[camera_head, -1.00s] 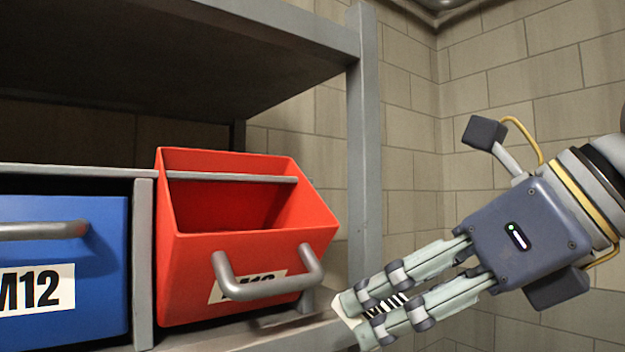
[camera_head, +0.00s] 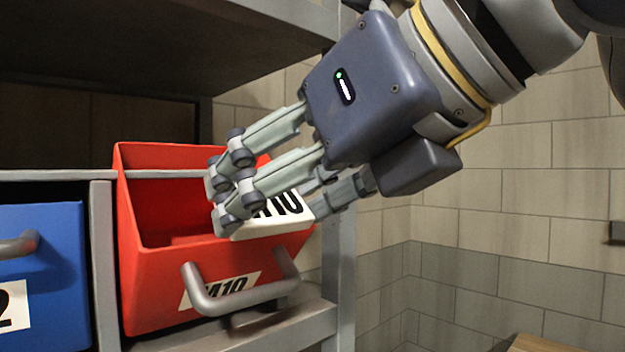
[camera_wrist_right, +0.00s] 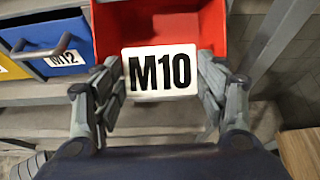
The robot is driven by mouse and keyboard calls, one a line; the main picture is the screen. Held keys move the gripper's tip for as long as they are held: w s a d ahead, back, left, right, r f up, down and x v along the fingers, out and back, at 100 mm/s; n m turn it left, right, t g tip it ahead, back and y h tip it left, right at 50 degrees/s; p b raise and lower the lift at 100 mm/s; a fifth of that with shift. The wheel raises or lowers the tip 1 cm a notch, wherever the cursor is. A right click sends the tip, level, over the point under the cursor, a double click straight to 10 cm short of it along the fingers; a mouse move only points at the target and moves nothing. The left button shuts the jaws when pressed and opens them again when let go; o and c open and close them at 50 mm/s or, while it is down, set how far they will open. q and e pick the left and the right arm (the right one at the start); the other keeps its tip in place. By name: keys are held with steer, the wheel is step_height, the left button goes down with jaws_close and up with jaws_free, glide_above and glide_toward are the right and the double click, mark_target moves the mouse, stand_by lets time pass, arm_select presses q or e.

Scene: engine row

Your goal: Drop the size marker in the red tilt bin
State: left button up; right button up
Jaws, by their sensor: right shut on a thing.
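The red tilt bin (camera_head: 150,270) is tipped open on the shelf, with an M10 label and a grey handle on its front. My right gripper (camera_head: 255,215) is shut on the size marker (camera_head: 275,222), a white block printed M10, at the right side of the bin's opening. In the right wrist view the size marker (camera_wrist_right: 160,73) sits between the fingers (camera_wrist_right: 160,90), with the red bin (camera_wrist_right: 205,25) behind it. The fingers hide part of the bin's right rim. I cannot tell whether the marker touches the rim. My left gripper is not in view.
A blue bin (camera_head: 50,260) marked M12 stands left of the red bin, past a grey divider (camera_head: 103,265). A yellow bin (camera_wrist_right: 10,65) shows at the far left in the right wrist view. A grey shelf post (camera_head: 340,270) stands right of the red bin, and an upper shelf hangs above.

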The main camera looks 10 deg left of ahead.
steer(key=shift+w+a+r+p, duration=0.7)
steer(key=shift+w+a+p, duration=0.15)
steer(key=shift+a+p, duration=0.2)
steer(key=shift+w+a+r+p, duration=0.35)
steer(key=shift+w+a, duration=0.2)
steer(key=shift+a, duration=0.15)
steer(key=shift+w+a+r+p, duration=0.35)
steer(key=shift+w+a, duration=0.15)
steer(key=shift+a, duration=0.15)
steer(key=o, duration=1.1)
steer(key=shift+o, duration=0.2)
steer(key=v, duration=1.2)
